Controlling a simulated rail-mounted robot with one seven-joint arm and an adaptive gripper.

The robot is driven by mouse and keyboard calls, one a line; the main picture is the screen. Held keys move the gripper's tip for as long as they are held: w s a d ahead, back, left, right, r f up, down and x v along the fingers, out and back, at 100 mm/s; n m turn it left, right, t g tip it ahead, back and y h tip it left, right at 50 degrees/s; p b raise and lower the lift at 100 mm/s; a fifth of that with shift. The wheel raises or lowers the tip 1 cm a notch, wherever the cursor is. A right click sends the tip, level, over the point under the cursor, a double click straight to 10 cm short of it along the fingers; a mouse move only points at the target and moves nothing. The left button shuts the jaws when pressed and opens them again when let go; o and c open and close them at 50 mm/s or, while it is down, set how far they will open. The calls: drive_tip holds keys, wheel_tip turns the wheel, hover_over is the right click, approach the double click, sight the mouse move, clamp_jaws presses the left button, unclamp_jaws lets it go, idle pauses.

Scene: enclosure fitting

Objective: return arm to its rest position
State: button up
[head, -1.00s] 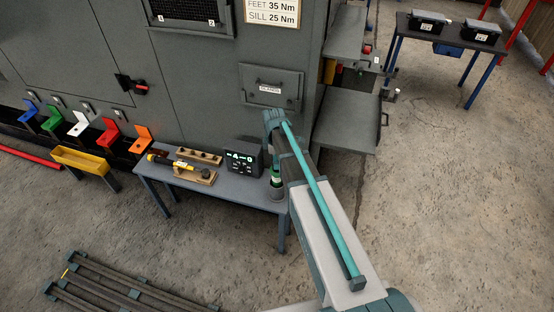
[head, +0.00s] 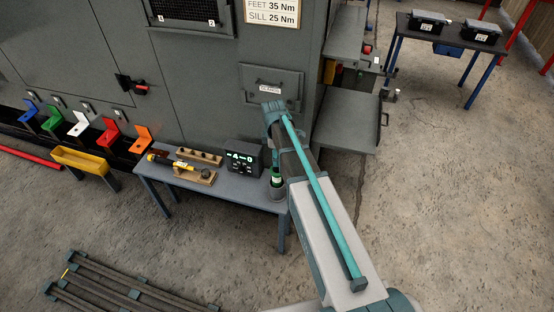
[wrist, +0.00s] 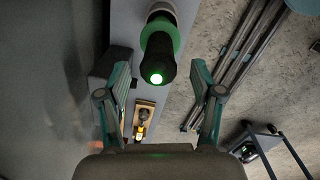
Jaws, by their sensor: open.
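My arm reaches up and away in the head view, its far end (head: 275,112) in front of the grey enclosure's lower panel. The fingers cannot be made out there. In the wrist view my gripper (wrist: 160,72) is open, its two fingers spread apart. A dark cylindrical tool with a green ring and a glowing green end (wrist: 158,57) shows between the fingers in the picture, apart from both. What looks like the same tool (head: 276,180) stands upright at the right end of the small grey table (head: 235,194) in the head view. Nothing is held.
The table also bears a display box (head: 243,160), wooden holders (head: 199,157) and a yellow-black tool (head: 170,160). The grey enclosure (head: 200,80) stands close behind. An open shelf (head: 346,122) juts out right of my arm.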

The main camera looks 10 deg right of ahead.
wheel_tip(320, 180, up, 9)
drive_tip(key=s+f+m+g, duration=0.2)
drive_tip(key=s+f+m, duration=0.3)
drive_tip(key=s+f, duration=0.6)
drive_tip(key=s+f+m+g, duration=0.2)
drive_tip(key=s+f+m, duration=0.3)
drive_tip(key=s+f, duration=0.7)
drive_tip(key=s+f+m+g, duration=0.3)
drive_tip(key=s+f, duration=0.9)
drive_tip(key=s, duration=1.3)
drive_tip(key=shift+s+m+y, duration=0.15)
drive_tip(key=shift+m+y, duration=0.15)
drive_tip(key=shift+m, duration=0.8)
